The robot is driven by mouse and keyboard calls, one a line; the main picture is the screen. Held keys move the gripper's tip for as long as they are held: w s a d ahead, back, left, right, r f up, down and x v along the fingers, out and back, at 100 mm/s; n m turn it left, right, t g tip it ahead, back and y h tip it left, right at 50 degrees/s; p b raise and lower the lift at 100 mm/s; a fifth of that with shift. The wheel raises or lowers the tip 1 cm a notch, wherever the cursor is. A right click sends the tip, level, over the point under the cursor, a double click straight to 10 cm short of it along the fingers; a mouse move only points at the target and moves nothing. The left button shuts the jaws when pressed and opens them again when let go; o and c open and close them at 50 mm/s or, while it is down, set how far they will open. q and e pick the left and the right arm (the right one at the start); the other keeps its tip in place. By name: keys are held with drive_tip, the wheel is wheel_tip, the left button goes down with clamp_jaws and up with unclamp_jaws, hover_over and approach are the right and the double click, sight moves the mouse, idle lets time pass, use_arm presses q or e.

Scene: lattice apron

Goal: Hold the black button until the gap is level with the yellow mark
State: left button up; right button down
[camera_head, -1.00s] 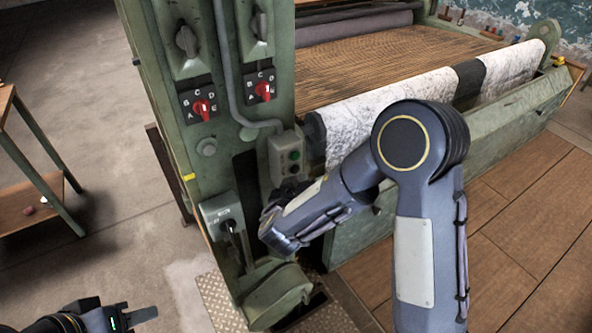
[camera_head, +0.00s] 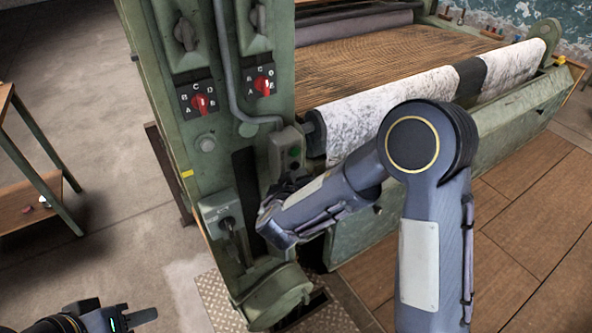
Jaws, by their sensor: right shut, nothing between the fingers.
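A grey-green button box (camera_head: 277,152) is fixed to the green machine column. My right gripper (camera_head: 287,186) is shut and empty at the lower part of the box; contact cannot be made out. A dark gap (camera_head: 469,78) parts the two white stretches of material along the front roller. A small yellow mark (camera_head: 187,173) is on the column's left edge, and a yellow piece (camera_head: 558,60) shows at the trough's far end. My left gripper (camera_head: 140,317) is low at the left, away from the machine.
Red selector switches (camera_head: 201,103) and dark knobs sit higher on the column. A lever box (camera_head: 222,218) is left of my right forearm. A wooden trolley (camera_head: 35,200) stands at the far left. The floor between is clear.

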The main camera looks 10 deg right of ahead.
drive_tip(key=shift+w+a+b, duration=0.25)
drive_tip(key=shift+w+b, duration=0.3)
idle(1.4)
drive_tip(key=shift+s+d+b, duration=0.35)
drive_tip(key=shift+s+b, duration=0.55)
drive_tip(key=shift+b, duration=0.15)
